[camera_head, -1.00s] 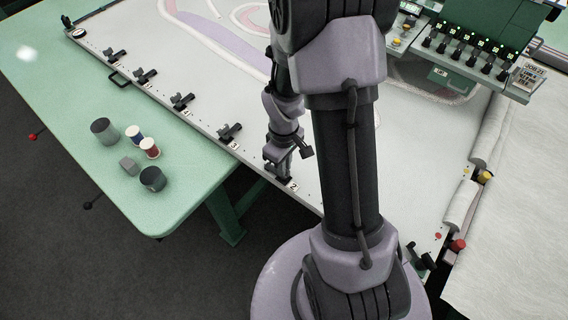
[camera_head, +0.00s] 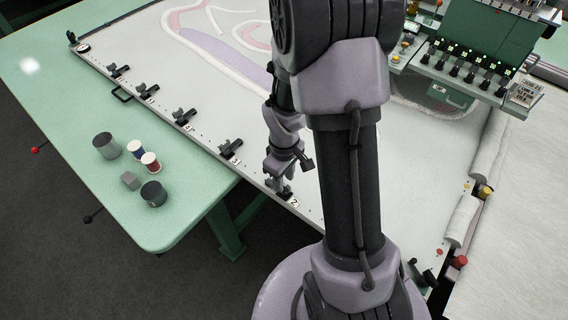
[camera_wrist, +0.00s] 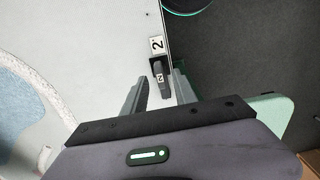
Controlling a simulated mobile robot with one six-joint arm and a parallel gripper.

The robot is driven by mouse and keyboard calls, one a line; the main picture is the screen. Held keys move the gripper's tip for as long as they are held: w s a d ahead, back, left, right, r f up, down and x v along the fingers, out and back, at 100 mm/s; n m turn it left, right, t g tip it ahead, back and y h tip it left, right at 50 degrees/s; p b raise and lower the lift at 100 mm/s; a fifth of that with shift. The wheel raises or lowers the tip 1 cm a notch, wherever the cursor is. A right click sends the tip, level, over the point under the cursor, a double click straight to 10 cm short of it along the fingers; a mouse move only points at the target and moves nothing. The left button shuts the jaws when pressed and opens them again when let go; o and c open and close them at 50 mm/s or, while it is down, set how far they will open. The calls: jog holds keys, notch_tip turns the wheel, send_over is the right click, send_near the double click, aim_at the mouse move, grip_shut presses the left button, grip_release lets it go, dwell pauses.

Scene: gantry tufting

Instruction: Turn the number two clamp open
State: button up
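The number two clamp (camera_wrist: 161,79) is a small black clamp with a 2 on its lever, seen in the wrist view at the edge of the pale cloth frame. A white label marked 2 (camera_wrist: 157,45) sits just above it, and the label also shows in the head view (camera_head: 294,203). My gripper (camera_wrist: 160,92) is open, with one grey finger on each side of the clamp lever. A gap shows at the left finger; the right finger is very close, and I cannot tell if it touches. In the head view my gripper (camera_head: 280,187) hides most of the clamp.
Other black clamps, including number three (camera_head: 230,149), line the same frame edge. The green table (camera_head: 180,215) holds a grey cup (camera_head: 106,146), thread spools (camera_head: 150,162) and a dark canister (camera_head: 153,193). A green tufting machine (camera_head: 480,50) stands at upper right.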

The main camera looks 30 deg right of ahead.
notch_tip(320, 180, up, 16)
jog(key=p, duration=0.5)
jog(key=shift+r, duration=0.15)
